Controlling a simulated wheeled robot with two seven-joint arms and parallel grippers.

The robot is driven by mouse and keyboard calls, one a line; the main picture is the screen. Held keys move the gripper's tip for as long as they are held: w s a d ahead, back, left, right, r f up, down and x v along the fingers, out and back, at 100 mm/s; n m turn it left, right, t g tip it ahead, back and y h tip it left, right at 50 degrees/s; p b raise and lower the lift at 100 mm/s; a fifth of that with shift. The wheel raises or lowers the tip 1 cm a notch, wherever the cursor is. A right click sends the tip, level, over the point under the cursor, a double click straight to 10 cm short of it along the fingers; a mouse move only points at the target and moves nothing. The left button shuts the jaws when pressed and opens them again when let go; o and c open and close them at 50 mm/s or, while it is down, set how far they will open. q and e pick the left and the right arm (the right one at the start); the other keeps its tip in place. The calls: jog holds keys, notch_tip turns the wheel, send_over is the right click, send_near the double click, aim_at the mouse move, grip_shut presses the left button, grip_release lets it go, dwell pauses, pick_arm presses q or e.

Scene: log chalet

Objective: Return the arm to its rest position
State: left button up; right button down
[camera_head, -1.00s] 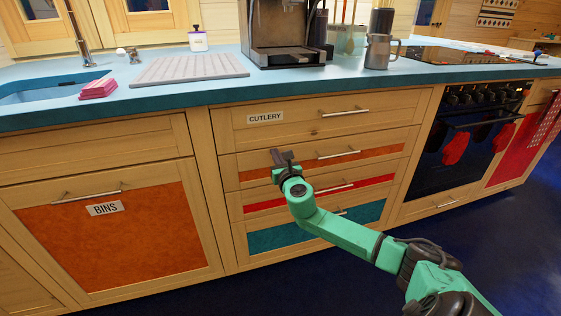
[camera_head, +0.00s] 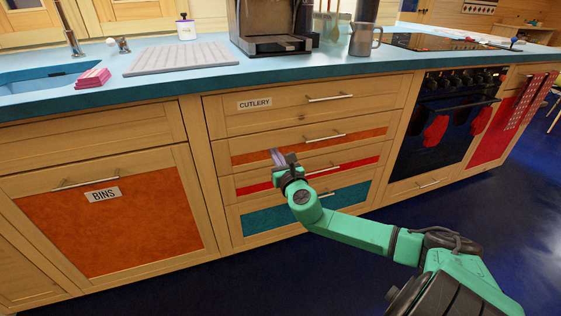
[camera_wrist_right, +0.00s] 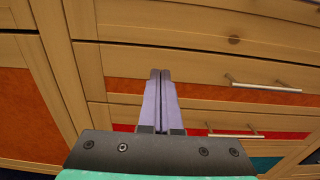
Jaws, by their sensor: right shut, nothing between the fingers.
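My right gripper (camera_head: 281,158) is in front of the drawer stack in the head view, with the green arm reaching up from the lower right. Its fingers are shut together with nothing between them, as the right wrist view (camera_wrist_right: 161,85) shows. The fingers point toward the drawer fronts, and I cannot tell the exact gap to them. The cutlery drawer (camera_head: 290,109) and the drawers below it are closed. My left gripper is not in view.
A blue counter (camera_head: 190,84) runs above the cabinets, holding a coffee machine (camera_head: 268,24), a metal jug (camera_head: 364,39) and a grey mat (camera_head: 180,61). The bins cabinet (camera_head: 110,225) is left, the oven (camera_head: 440,125) right. Dark blue floor (camera_head: 480,215) is clear at the right.

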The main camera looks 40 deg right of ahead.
jog(key=s+a+f+m+g, duration=0.4)
jog(key=s+f+m+g, duration=0.6)
jog(key=s+f+m, duration=0.75)
jog(key=s+a+f+m+g+y+p, duration=0.65)
jog(key=s+a+f+m+p, duration=0.5)
jog(key=a, duration=0.35)
pick_arm(q)
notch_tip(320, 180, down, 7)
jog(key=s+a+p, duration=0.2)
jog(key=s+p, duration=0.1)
jog(key=p, duration=0.2)
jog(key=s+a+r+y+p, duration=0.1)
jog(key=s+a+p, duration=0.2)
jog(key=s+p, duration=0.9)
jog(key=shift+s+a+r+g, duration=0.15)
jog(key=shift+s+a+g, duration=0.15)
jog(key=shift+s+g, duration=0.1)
pick_arm(e)
jog(key=s+d, duration=0.2)
jog(key=s, duration=0.6)
jog(key=s+d, duration=0.3)
jog(key=s, duration=0.5)
jog(key=shift+d+r+m+h, duration=0.25)
jog(key=shift+r+m+h, duration=0.1)
jog(key=shift+r+m, duration=0.05)
jog(key=shift+t, duration=0.25)
